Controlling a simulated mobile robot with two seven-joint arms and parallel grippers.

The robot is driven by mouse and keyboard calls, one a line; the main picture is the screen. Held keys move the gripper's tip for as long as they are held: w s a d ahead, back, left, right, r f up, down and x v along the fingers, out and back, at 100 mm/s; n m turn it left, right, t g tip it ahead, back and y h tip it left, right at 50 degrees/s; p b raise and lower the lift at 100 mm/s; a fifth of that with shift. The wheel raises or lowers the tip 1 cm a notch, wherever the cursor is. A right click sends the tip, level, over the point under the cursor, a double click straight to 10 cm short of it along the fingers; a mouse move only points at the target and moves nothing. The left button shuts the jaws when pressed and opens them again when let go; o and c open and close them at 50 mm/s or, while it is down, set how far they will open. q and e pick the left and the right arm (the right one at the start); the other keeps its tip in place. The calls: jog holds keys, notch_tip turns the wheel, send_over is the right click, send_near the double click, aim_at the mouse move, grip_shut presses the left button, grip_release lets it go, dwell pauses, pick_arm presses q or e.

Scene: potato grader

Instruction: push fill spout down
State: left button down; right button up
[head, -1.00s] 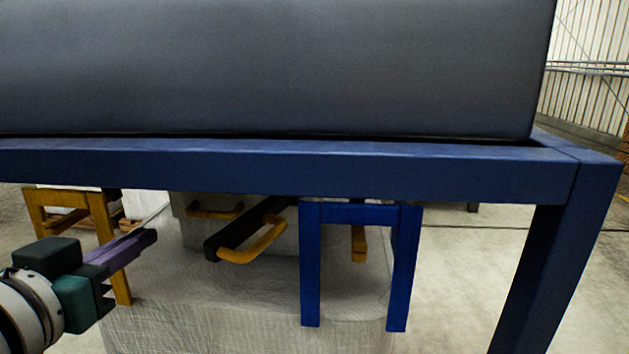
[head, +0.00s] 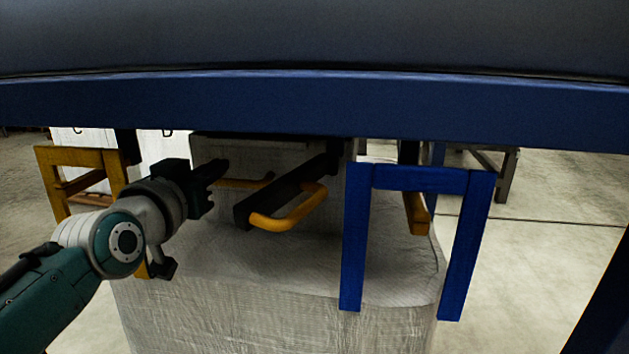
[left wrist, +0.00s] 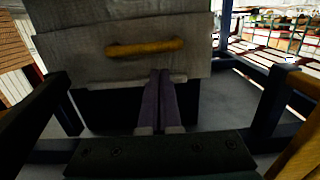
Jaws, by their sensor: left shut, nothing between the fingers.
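The fill spout seems to be the grey fabric-covered block (head: 325,205) under the blue beam, above a large white woven bag (head: 270,310). A yellow handle (head: 290,212) juts toward me from a dark bar, and another yellow handle (head: 240,183) shows behind it. My left gripper (head: 222,168) is shut and empty, at the left of the block near the farther handle. In the left wrist view, my shut left gripper (left wrist: 160,75) points at the lower part of a grey block (left wrist: 75,50), just below a yellow handle (left wrist: 145,47). I cannot tell if it touches. My right gripper is out of view.
A long blue beam (head: 400,105) runs across above my arm, with a dark grey body over it. A blue frame (head: 420,180) stands at the right, and a yellow frame (head: 80,155) at the left. Open floor (head: 540,210) shows at the right.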

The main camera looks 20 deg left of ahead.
pick_arm(q)
jog(key=shift+w+f, duration=0.15)
jog(key=shift+f, duration=0.45)
notch_tip(320, 180, down, 8)
jog(key=b, duration=0.6)
jog(key=shift+r, duration=0.15)
